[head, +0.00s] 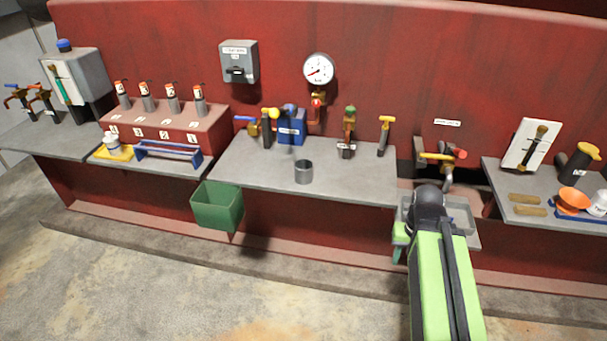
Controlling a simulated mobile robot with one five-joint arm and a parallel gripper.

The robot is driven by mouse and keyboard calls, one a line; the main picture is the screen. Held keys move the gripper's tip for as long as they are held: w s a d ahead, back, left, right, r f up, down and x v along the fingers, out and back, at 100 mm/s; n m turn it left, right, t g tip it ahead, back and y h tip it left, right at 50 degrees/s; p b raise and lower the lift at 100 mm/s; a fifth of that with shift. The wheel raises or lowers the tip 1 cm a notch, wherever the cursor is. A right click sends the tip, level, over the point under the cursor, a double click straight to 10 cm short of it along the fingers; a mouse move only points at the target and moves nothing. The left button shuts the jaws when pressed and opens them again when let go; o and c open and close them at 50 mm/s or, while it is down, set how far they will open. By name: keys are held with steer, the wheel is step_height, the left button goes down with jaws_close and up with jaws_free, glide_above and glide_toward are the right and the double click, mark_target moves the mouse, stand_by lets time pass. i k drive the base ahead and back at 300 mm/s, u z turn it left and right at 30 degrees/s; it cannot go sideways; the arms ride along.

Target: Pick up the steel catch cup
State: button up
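The steel catch cup (303,172) is a small grey open-topped cylinder. It stands upright near the front edge of the middle grey bench (245,172). My green arm reaches up from the bottom right and ends in a black joint in front of the sink. A part of my gripper (400,238) seems to show just left of the arm, well right of the cup and apart from it. Its fingers are not clear, so I cannot tell whether they are open or shut.
A green bin (217,206) hangs at the bench's front left. Valves and a blue box (292,130) stand behind the cup. A grey sink (458,213) lies at the right, under a tap. The bench around the cup is clear.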

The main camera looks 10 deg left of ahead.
mark_target(302, 168)
steer(key=z, duration=1.65)
steer(key=i, duration=1.05)
steer(key=u, duration=5.3)
steer(key=i, duration=0.15)
steer(key=z, duration=1.2)
steer(key=k, duration=0.15)
steer(key=z, duration=0.1)
steer(key=i, duration=0.95)
